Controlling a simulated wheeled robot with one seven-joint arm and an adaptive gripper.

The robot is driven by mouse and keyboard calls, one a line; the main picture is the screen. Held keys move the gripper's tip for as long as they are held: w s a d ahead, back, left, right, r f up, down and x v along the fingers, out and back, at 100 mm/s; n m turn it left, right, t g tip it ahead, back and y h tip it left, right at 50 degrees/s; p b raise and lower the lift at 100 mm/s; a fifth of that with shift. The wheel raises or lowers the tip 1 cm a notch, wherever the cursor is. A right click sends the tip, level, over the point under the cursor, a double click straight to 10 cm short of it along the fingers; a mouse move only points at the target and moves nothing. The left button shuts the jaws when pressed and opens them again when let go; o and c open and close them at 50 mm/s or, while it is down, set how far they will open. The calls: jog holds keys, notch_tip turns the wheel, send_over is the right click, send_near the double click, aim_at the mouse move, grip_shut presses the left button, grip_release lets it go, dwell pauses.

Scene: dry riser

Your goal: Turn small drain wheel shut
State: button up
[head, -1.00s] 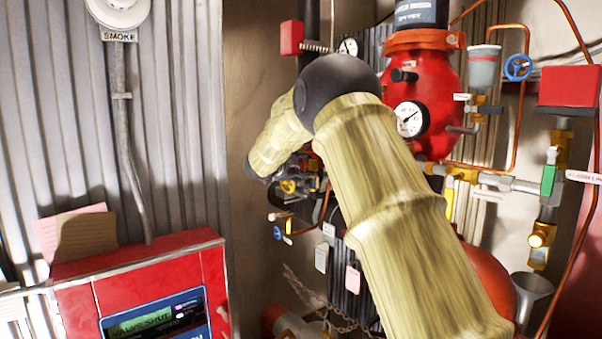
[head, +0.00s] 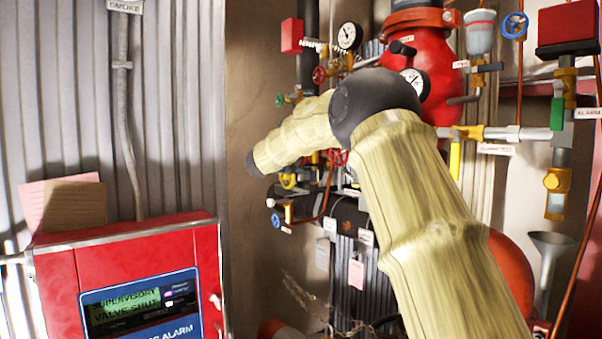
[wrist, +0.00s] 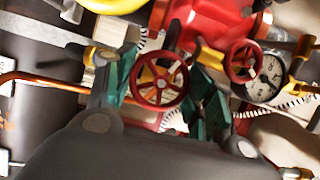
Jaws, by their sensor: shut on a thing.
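In the wrist view, a red spoked handwheel (wrist: 160,82) sits between the green fingertips of my gripper (wrist: 162,90). The fingers are shut on this wheel, one on either side. A second red wheel (wrist: 243,62) is just right of the right finger, near a white gauge. No label shows which of them is the drain wheel. In the head view my gripper is hidden by my arm. There, a red wheel (head: 338,157) shows partly beside my arm, a red wheel (head: 320,75) is higher up, and a small blue wheel (head: 276,220) is below.
A red alarm panel (head: 130,275) stands at left, its display reading "SUPERVISORY VALVE SHUT". A red valve body (head: 432,65), gauges and copper pipes crowd the riser. A funnel (head: 550,258) is at lower right. Tags (head: 356,274) hang below the pipework.

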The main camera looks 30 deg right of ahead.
jog(key=shift+f+m+t+h+b, duration=0.15)
jog(key=shift+f+m+h+b, duration=0.3)
jog(key=shift+m+b, duration=1.5)
jog(key=shift+f+m+t+h+b, duration=0.15)
jog(key=shift+f+m+h+b, duration=0.25)
jog(key=shift+b, duration=3.05)
jog(key=m+h+b, duration=0.1)
jog(key=m+b, duration=0.2)
jog(key=b, duration=0.1)
jog(key=shift+r+b, duration=0.2)
jog(key=shift+b, duration=0.15)
jog(key=shift+r+m+h+b, duration=0.1)
jog(key=shift+m+h+b, duration=0.15)
jog(key=shift+b, duration=0.15)
jog(key=shift+r, duration=0.1)
jog(key=o, duration=1)
jog(key=shift+r, duration=0.2)
jog(key=shift+s+a, duration=0.1)
jog(key=shift+a, duration=0.05)
jog(key=v, duration=1.1)
jog(key=shift+a, duration=0.45)
